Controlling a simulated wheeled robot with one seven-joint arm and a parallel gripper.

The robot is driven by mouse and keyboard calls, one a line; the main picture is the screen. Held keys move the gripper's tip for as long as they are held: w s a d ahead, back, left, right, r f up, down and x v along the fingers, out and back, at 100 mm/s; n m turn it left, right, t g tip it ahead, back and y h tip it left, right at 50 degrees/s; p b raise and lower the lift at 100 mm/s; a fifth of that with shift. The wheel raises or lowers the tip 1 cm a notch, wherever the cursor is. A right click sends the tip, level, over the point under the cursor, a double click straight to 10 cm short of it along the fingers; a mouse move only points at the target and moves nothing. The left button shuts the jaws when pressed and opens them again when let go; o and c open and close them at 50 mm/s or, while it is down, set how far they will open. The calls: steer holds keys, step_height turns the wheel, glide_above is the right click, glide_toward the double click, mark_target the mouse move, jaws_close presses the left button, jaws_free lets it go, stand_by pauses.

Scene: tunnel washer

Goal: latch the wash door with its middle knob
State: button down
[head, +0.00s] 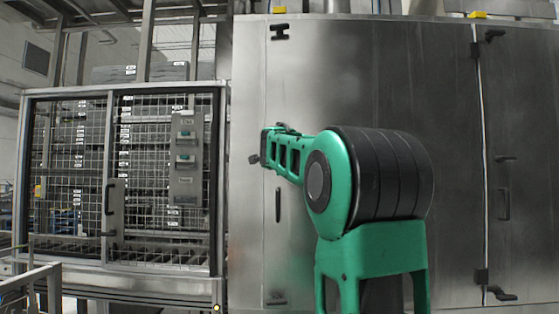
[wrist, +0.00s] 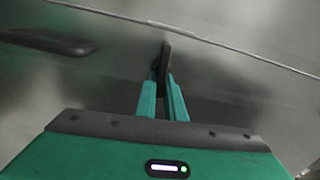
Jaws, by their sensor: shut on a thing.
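The wash door (head: 350,80) is a large grey steel panel in the head view, standing flush with the wall at its left seam. My gripper (head: 266,146) is at this left edge, about mid-height. In the wrist view my gripper (wrist: 163,95) has its two green fingers shut on the dark middle knob (wrist: 166,55). The knob's far end reaches close to the door seam. In the head view a small dark end of the middle knob (head: 253,159) shows left of my gripper; the rest is hidden behind it.
A dark pull handle (head: 278,205) is on the door below my gripper; it also shows in the wrist view (wrist: 50,42). An upper knob (head: 280,32) and a lower knob (head: 275,299) are along the same edge. A mesh cage (head: 110,180) stands to the left.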

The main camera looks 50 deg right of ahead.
steer(key=shift+w+a+f+m, duration=0.25)
steer(key=shift+w+f+m, duration=0.15)
steer(key=shift+f, duration=0.1)
steer(key=c, duration=1.8)
jaws_free()
steer(key=shift+w, duration=0.1)
steer(key=shift+c, duration=0.2)
steer(key=shift+s+d+r, duration=0.1)
steer(key=shift+s+r, duration=0.1)
steer(key=shift+s+a+r, duration=0.1)
steer(key=shift+s+a, duration=0.15)
steer(key=v, duration=1)
